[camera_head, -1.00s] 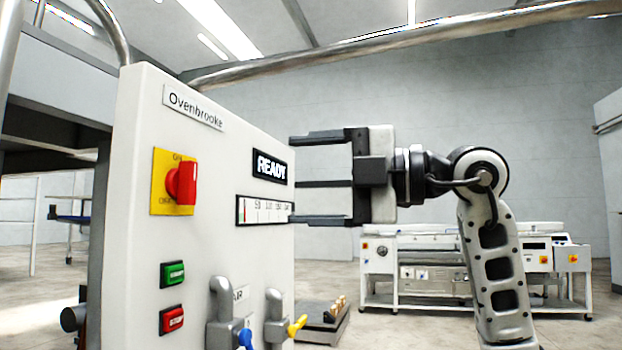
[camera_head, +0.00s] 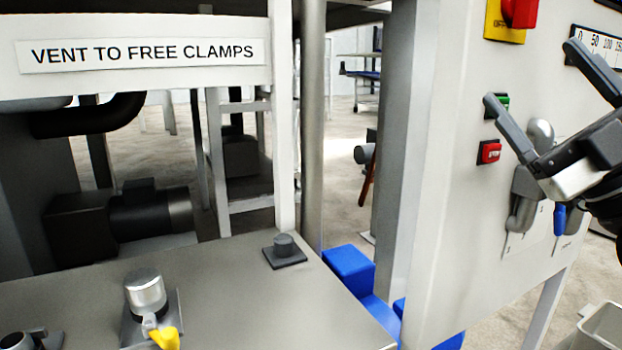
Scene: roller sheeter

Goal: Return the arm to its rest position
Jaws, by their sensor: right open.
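My right gripper (camera_head: 531,73) is at the right edge of the head view, in front of the white control panel (camera_head: 455,215). Its two grey fingers are spread wide with nothing between them, and they point up and to the left. One fingertip overlaps the panel near the green button (camera_head: 503,100), and the other is below the gauge (camera_head: 598,52). I cannot tell whether either touches the panel. The rest of my right arm is mostly cut off by the frame edge. My left gripper is not in view.
A red switch on a yellow plate (camera_head: 506,22), a red button (camera_head: 489,151) and a grey lever valve (camera_head: 523,200) are on the panel. At left is a grey metal top (camera_head: 225,305) with a yellow-handled valve (camera_head: 148,300), under a sign (camera_head: 143,52). Blue blocks (camera_head: 349,270) stand beside it.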

